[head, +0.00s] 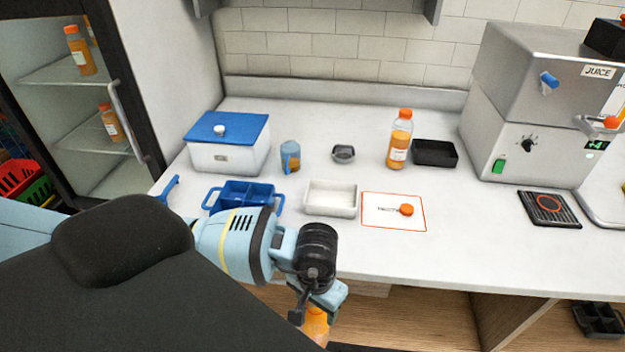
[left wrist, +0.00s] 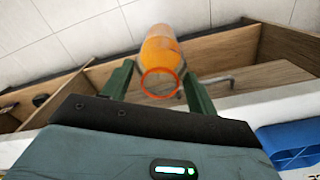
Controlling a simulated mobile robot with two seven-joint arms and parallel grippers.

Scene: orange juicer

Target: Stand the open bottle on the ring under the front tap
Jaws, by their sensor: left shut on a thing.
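My left gripper (head: 320,293) is in front of the counter's front edge, shut on an orange bottle (head: 316,326) that is partly cut off by the frame. In the left wrist view the bottle (left wrist: 161,48) sits between the two green fingers of the gripper (left wrist: 160,75), its open round mouth with an orange rim facing the camera. An orange ring (head: 549,203) is marked on the black drip tray (head: 567,221) at the right. The tap (head: 610,123) with an orange knob sticks out of the steel juice machine (head: 540,100). My right gripper is not in view.
An orange cap (head: 407,210) lies on the orange-edged white mat (head: 378,223). A capped juice bottle (head: 399,140) and a black tray (head: 435,153) stand behind it. A white tray (head: 331,198) and blue caddy (head: 243,196) are left. Counter between mat and drip tray is clear.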

